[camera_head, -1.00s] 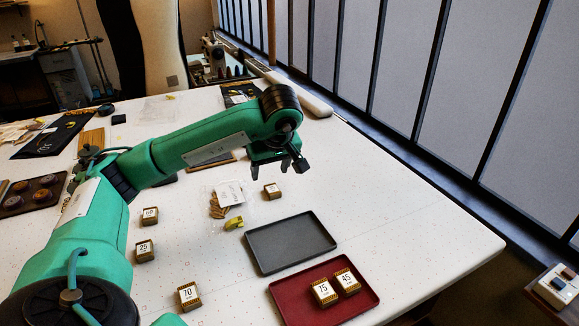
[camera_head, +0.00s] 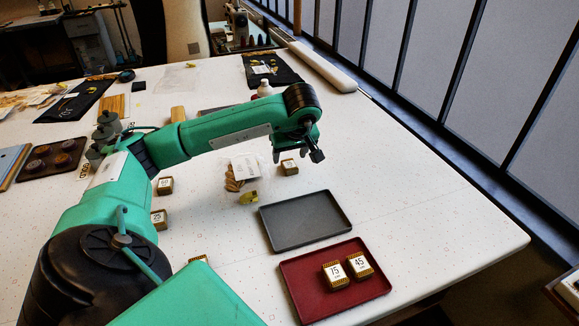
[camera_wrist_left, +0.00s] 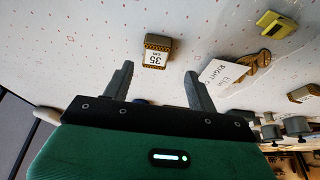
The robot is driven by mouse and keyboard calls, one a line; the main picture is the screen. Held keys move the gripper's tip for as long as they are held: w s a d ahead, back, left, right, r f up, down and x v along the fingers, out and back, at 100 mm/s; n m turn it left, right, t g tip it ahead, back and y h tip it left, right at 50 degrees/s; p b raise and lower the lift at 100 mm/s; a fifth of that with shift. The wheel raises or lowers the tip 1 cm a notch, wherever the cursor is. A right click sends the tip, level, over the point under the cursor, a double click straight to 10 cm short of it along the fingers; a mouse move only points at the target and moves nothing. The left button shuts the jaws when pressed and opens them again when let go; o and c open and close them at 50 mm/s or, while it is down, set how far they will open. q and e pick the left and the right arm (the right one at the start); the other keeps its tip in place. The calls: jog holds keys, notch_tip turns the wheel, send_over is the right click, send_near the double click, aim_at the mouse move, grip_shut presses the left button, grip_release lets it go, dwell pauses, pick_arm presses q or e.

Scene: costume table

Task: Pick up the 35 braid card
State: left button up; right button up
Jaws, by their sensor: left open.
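The 35 braid card (camera_head: 289,167) is a small brown block with a white label. It lies on the white table behind the grey tray. In the left wrist view the card (camera_wrist_left: 156,50) shows its number 35 and lies just beyond the fingertips, between their lines. My left gripper (camera_head: 291,155) is open and empty, above and close to the card in the head view. Its two spread fingers also show in the left wrist view (camera_wrist_left: 158,70). No contact with the card shows. My right gripper is not in view.
A bag with a paper tag (camera_head: 245,168) and a yellow item (camera_head: 249,197) lie left of the card. The grey tray (camera_head: 270,236) is empty. The red tray (camera_head: 300,300) holds cards 15 (camera_head: 335,273) and 45 (camera_head: 359,264). Card 25 (camera_head: 158,218) stands left.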

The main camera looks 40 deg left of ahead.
aim_at(289, 164)
pick_arm(q)
jog(key=x, duration=0.2)
jog(key=p+x, duration=0.1)
jog(key=shift+w+f, duration=0.3)
jog(key=shift+f, duration=0.05)
jog(key=shift+a+f, duration=0.15)
jog(key=shift+f, duration=0.35)
jog(key=shift+w, duration=0.1)
jog(key=c, duration=1.1)
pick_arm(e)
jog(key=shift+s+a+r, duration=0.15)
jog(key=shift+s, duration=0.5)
pick_arm(q)
jog(key=shift+o, duration=0.2)
